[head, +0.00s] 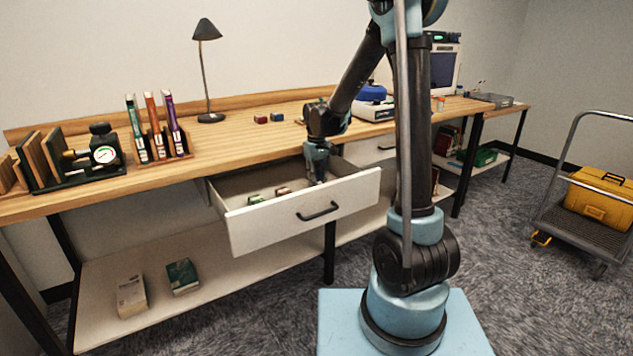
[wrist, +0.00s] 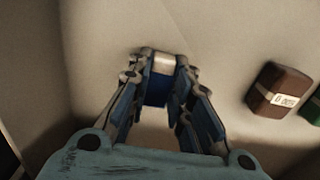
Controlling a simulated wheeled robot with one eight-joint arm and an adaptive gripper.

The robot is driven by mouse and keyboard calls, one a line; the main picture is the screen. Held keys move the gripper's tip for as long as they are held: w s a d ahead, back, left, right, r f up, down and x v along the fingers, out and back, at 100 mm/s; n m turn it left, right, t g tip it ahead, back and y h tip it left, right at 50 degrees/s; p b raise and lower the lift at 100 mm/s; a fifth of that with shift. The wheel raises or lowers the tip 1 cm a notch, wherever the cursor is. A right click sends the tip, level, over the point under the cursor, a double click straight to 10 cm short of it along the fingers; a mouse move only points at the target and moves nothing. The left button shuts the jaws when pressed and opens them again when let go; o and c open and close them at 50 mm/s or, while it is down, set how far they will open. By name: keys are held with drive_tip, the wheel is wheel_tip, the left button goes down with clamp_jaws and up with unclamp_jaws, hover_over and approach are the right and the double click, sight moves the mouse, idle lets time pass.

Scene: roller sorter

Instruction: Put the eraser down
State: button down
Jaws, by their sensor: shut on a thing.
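My gripper (head: 318,174) reaches down into the open drawer (head: 350,199) under the workbench. In the wrist view my gripper (wrist: 160,75) is shut on the eraser (wrist: 158,88), a small block with a blue body and a pale end. The eraser is between the fingertips, over or on the pale drawer floor; I cannot tell whether it touches it. In the head view the eraser is hidden or too small to tell. A dark brown labelled block (wrist: 281,91) lies on the drawer floor to the right in the wrist view, apart from my gripper.
A green block (wrist: 315,107) is partly in view beside the brown one. The drawer walls surround my gripper. A cart (head: 580,232) stands at right.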

drive_tip(key=shift+f, duration=0.2)
drive_tip(key=c, duration=1.5)
unclamp_jaws()
drive_tip(key=shift+o, duration=0.2)
wheel_tip(320, 180, up, 12)
drive_tip(key=s+d+r+m+t, duration=0.1)
drive_tip(key=s+d+m, duration=0.2)
drive_tip(key=s+d, duration=1.15)
drive_tip(key=s+d+f+m, duration=0.1)
drive_tip(key=s+d+f, duration=0.1)
drive_tip(key=s, duration=0.3)
drive_tip(key=s+d+f+m, duration=0.1)
drive_tip(key=s+d+f, duration=0.1)
drive_tip(key=s+f, duration=0.3)
drive_tip(key=s+d+f+m+t, duration=0.1)
drive_tip(key=s+d+f, duration=0.1)
drive_tip(key=s, duration=0.5)
drive_tip(key=shift+d+f+m, duration=0.3)
drive_tip(key=shift+d+f, duration=0.1)
drive_tip(key=shift+f, duration=0.3)
